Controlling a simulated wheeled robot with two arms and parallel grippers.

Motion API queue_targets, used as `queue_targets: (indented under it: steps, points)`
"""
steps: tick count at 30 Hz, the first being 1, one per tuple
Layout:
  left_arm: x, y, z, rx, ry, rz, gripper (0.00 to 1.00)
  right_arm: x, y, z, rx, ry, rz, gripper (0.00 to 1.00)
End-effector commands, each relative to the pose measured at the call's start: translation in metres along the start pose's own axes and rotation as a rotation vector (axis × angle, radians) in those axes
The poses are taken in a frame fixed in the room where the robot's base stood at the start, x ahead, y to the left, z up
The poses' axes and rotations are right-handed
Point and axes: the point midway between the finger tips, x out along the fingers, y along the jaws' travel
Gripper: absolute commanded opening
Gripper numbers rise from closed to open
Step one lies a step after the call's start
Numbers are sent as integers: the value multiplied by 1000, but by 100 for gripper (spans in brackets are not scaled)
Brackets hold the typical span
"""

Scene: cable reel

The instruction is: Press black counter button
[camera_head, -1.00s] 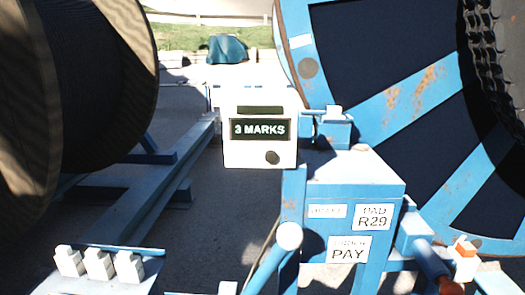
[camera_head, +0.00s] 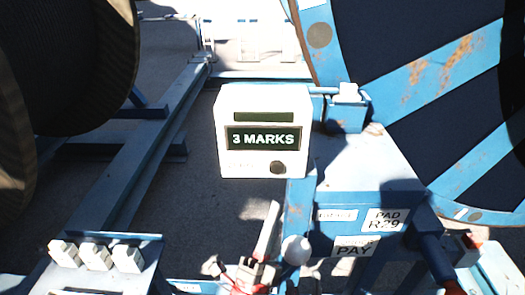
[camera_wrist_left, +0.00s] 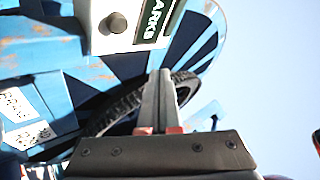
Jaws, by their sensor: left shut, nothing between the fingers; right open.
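The white counter box (camera_head: 264,105) stands near the middle of the head view. Its display (camera_head: 263,139) reads "3 MARKS". The round black counter button (camera_head: 278,168) is at the lower right of its face; it also shows in the left wrist view (camera_wrist_left: 117,22). My left gripper (camera_head: 270,212) is below the box, with its pale fingers pointing up toward the button and apart from it. In the left wrist view its shut, empty fingers (camera_wrist_left: 160,76) lie below and right of the button. I cannot make out my right gripper.
A white-knobbed handle (camera_head: 296,250) stands close right of my left gripper. The blue frame with the PAD R29 label (camera_head: 386,220) is farther right. Several white switches (camera_head: 95,256) sit on a panel at lower left. Large reels (camera_head: 415,90) stand on both sides.

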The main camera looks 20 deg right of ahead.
Motion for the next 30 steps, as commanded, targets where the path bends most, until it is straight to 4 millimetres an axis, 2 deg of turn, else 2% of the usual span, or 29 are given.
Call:
queue_targets:
  steps: [14, 27, 30]
  points:
    - [5, 3, 3, 3, -2, 2, 0, 2, 0, 0, 0, 0, 0, 50]
    - [45, 31, 32, 2, -2, 0, 0, 15, 1, -3, 0, 0, 0, 50]
    - [50, 39, 38, 2, 1, -2, 0, 4, 0, -1, 0, 0, 0, 50]
